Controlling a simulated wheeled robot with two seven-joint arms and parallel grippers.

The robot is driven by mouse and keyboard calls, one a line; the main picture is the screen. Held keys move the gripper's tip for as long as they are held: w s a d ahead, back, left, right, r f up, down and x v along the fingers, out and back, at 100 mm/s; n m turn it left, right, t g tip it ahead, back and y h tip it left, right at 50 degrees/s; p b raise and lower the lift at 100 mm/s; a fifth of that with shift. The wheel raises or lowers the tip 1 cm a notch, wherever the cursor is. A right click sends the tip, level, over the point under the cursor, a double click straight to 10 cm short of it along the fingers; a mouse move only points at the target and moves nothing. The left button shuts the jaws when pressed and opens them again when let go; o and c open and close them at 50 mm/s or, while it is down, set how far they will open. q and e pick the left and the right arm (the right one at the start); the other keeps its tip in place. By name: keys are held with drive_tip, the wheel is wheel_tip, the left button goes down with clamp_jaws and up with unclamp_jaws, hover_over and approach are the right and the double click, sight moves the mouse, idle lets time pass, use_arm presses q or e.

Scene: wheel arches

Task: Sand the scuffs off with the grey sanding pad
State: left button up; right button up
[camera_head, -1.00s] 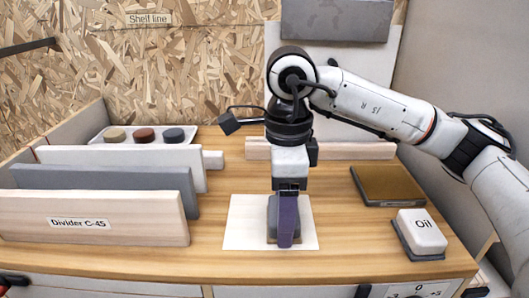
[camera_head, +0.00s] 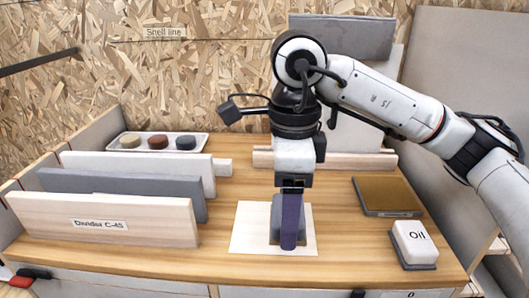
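The grey sanding pad (camera_head: 276,228) is a dark grey block on a pale square panel (camera_head: 246,238) at the middle front of the workbench. My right gripper (camera_head: 289,222) points straight down at it. Its purple near finger lies across the front of the pad, and the pad shows on both sides of it. The gripper appears shut on the pad, though the far finger is hidden behind it. I see no scuffs on the bare part of the panel; what lies under the pad is hidden. My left gripper is not in view.
Upright dividers stand left, the front one labelled Divider C-45 (camera_head: 150,228). Behind them is a white tray (camera_head: 200,150) with three round pieces. At right are a brown-topped plate (camera_head: 388,196) and a white Oil block (camera_head: 414,240). The bench between panel and plate is clear.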

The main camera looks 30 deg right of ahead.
drive_tip(key=shift+r+p, duration=0.55)
drive_tip(key=shift+r, duration=0.65)
